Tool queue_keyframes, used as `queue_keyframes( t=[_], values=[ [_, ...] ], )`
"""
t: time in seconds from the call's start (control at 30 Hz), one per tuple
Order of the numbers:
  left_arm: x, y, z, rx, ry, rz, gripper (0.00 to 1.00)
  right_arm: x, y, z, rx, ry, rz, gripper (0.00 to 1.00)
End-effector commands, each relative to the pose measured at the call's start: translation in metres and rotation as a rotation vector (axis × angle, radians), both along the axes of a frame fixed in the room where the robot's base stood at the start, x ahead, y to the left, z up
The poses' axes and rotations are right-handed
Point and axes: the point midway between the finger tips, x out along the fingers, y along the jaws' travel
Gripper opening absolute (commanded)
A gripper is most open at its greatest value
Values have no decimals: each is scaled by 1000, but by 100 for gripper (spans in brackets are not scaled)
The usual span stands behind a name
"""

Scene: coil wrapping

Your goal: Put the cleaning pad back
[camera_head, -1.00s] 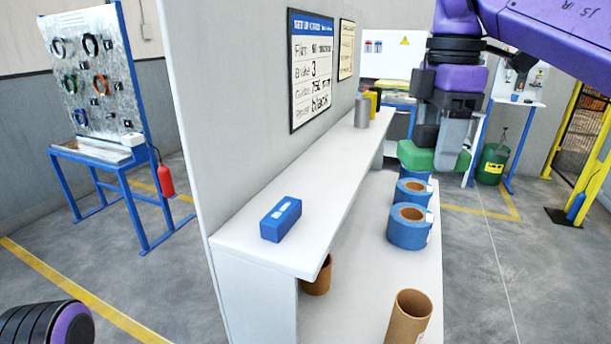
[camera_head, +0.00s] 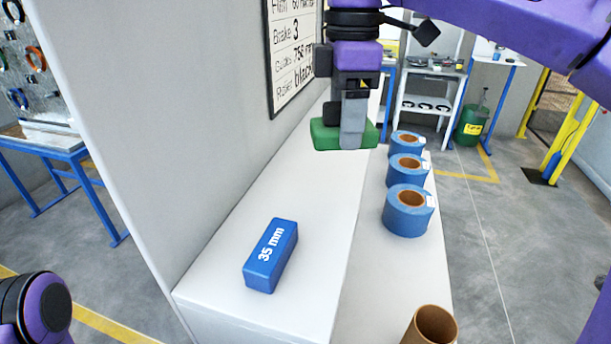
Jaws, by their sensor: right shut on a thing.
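The cleaning pad, a green block (camera_head: 325,136), is held in my right gripper (camera_head: 352,135). The gripper is shut on it and points down, above the far part of the white upper shelf (camera_head: 300,200). I cannot tell whether the pad touches the shelf. My left gripper is not in view; only a purple and black part of my left arm shows at the lower left.
Blue tape rolls (camera_head: 408,211) stand in a row on the lower surface at the right, with a cardboard tube (camera_head: 432,325) nearer. A wall with a posted board (camera_head: 292,55) borders the shelf's left.

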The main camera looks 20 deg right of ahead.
Motion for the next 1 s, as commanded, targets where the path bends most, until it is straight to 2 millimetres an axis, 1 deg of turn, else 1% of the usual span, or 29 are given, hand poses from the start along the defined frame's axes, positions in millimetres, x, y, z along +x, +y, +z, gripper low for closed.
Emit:
queue_keyframes(
  t=[0.03,0.1,0.2,0.33,0.4,0.5,0.57,0.8,0.9,0.93,0.97,1.0],
  values=[
    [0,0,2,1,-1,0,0,2,12,-10,-3,8,4,34],
    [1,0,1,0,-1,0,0,4,25,-28,-1,9,4,34],
    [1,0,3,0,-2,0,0,6,38,-44,-1,7,2,34],
    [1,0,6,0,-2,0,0,6,49,-56,-1,6,1,34],
    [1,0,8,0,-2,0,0,6,57,-65,-2,7,1,34],
    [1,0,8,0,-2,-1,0,6,55,-85,-1,7,0,34],
    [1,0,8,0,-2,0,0,6,55,-91,-1,6,0,34],
    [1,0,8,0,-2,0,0,7,55,-94,0,3,-1,34],
    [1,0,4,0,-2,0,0,7,55,-97,0,4,-1,34],
    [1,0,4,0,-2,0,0,7,55,-97,0,4,-1,66],
    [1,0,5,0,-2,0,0,7,55,-96,0,4,-1,76],
    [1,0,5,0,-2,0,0,7,55,-96,0,4,-1,88]
  ],
)
